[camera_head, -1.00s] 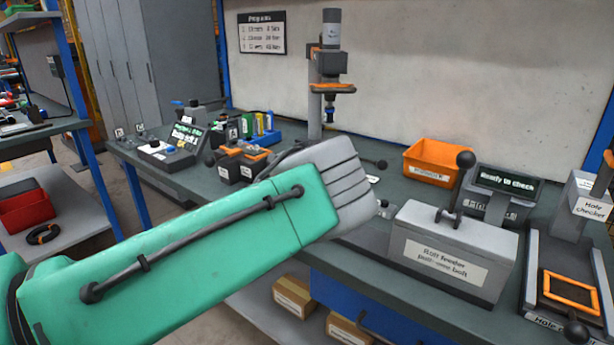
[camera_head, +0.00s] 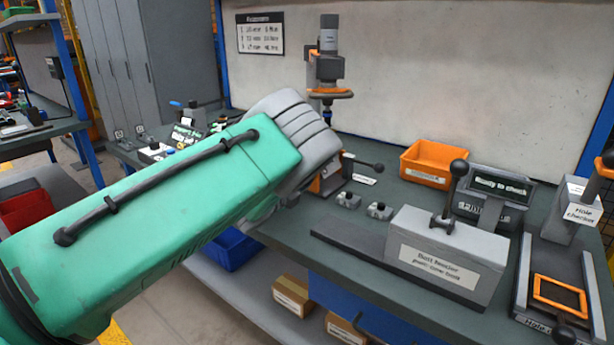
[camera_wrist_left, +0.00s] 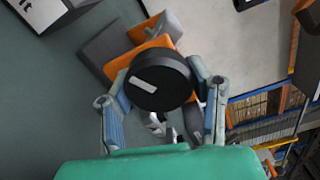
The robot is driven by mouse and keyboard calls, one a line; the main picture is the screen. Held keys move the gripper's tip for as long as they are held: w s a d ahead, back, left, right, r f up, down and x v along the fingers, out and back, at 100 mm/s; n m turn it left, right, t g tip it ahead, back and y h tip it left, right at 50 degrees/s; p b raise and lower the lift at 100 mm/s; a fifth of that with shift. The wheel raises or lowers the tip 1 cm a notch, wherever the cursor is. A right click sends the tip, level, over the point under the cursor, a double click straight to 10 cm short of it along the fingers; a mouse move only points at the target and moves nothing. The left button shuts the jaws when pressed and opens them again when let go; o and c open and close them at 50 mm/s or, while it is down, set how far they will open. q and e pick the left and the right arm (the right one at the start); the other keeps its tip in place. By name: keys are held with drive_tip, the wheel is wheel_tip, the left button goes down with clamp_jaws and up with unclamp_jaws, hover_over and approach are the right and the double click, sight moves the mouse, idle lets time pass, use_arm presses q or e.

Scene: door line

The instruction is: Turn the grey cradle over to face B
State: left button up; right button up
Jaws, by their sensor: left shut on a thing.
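In the left wrist view my left gripper (camera_wrist_left: 163,84) has its two fingers on either side of a round black knob (camera_wrist_left: 160,88) with a pale bar mark, and is shut on it. Behind the knob is a grey block with orange parts (camera_wrist_left: 130,45), perhaps the cradle and its stand; the knob hides much of it. No face letter is readable. In the head view my green left arm hides the fingers and the knob. My right gripper is not in view.
A bolt feeder (camera_head: 445,255) with an upright ball lever stands right of my arm. Small grey blocks (camera_head: 348,200) lie between them. An orange bin (camera_head: 440,163), a hole checker (camera_head: 560,290) and a drill press (camera_head: 329,75) are also on the bench.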

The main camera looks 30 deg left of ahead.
use_arm(q)
drive_tip(key=n, duration=0.2)
drive_tip(key=r+n+p, duration=0.1)
drive_tip(key=n, duration=0.1)
drive_tip(key=shift+a, duration=0.4)
drive_tip(key=n+p, duration=0.1)
drive_tip(key=n, duration=0.2)
drive_tip(key=shift+f+n, duration=0.15)
drive_tip(key=shift+n, duration=0.15)
drive_tip(key=n, duration=0.2)
drive_tip(key=n+p, duration=0.1)
drive_tip(key=shift+f+n, duration=0.2)
drive_tip(key=shift+n, duration=0.5)
drive_tip(key=shift+s+f, duration=0.1)
drive_tip(key=shift+f, duration=0.05)
drive_tip(key=shift+f, duration=0.1)
